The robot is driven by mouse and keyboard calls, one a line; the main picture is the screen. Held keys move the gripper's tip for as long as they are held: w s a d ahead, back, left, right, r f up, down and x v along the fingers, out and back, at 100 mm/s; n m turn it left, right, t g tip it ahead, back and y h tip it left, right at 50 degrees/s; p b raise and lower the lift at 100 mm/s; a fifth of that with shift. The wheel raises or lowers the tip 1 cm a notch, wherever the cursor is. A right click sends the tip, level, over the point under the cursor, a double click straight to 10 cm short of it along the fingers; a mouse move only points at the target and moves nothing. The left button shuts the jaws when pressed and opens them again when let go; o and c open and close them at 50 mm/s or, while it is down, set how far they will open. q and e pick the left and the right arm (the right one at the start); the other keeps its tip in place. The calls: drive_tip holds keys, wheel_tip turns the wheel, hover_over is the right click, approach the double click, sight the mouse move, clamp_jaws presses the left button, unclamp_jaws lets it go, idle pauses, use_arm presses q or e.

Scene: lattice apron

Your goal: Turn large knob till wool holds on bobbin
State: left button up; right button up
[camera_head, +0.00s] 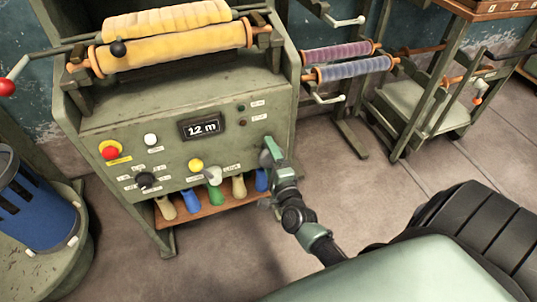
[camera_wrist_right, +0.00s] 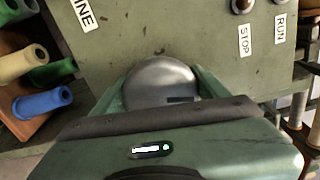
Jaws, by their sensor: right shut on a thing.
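The large knob (camera_wrist_right: 160,82) is a grey metal dome on the green panel, seen in the right wrist view. My right gripper (camera_head: 270,152) is shut on it, one jaw on each side, at the right end of the machine's panel. In the head view the gripper hides the knob. Yellow wool (camera_head: 172,46) is wound on a bobbin across the top of the machine, with a second yellow roll behind it. Orange bobbin ends show at both sides. The display (camera_head: 202,126) appears to read 1.2 m. My left gripper is out of view.
A smaller silver knob (camera_head: 214,176), yellow button (camera_head: 196,165), white button (camera_head: 150,139), red button (camera_head: 110,151) and black knob (camera_head: 146,180) share the panel. A blue bin (camera_head: 36,205) is left; purple and blue rolls (camera_head: 355,68) are right.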

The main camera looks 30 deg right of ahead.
sight(272, 161)
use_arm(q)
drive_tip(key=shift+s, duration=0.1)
use_arm(e)
drive_tip(key=o, duration=1.4)
drive_tip(key=v, duration=0.6)
drive_tip(key=shift+s, duration=0.35)
drive_tip(key=shift+s+a, duration=0.15)
drive_tip(key=shift+s, duration=0.4)
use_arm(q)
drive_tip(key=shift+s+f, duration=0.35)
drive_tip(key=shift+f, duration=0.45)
